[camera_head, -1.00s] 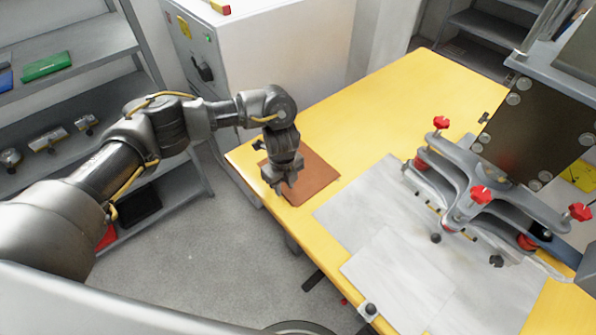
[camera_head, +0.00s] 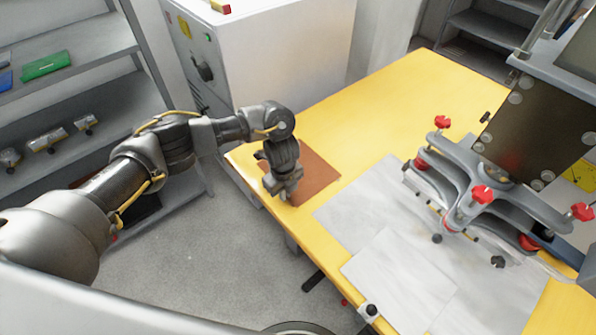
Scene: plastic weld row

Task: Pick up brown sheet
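The brown sheet (camera_head: 319,172) lies flat on the yellow table (camera_head: 375,105), near its left front edge. My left gripper (camera_head: 284,198) points down over the sheet's near left part and hides some of it. Its fingertips are small and dark against the sheet, so I cannot tell whether they are open or touch the sheet. My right gripper is not in view.
Grey plates (camera_head: 397,282) lie on the table to the right of the sheet. A clamp fixture with red knobs (camera_head: 481,194) stands on the right. A white cabinet (camera_head: 270,60) stands behind the table's left end. Grey shelves (camera_head: 90,45) are at far left.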

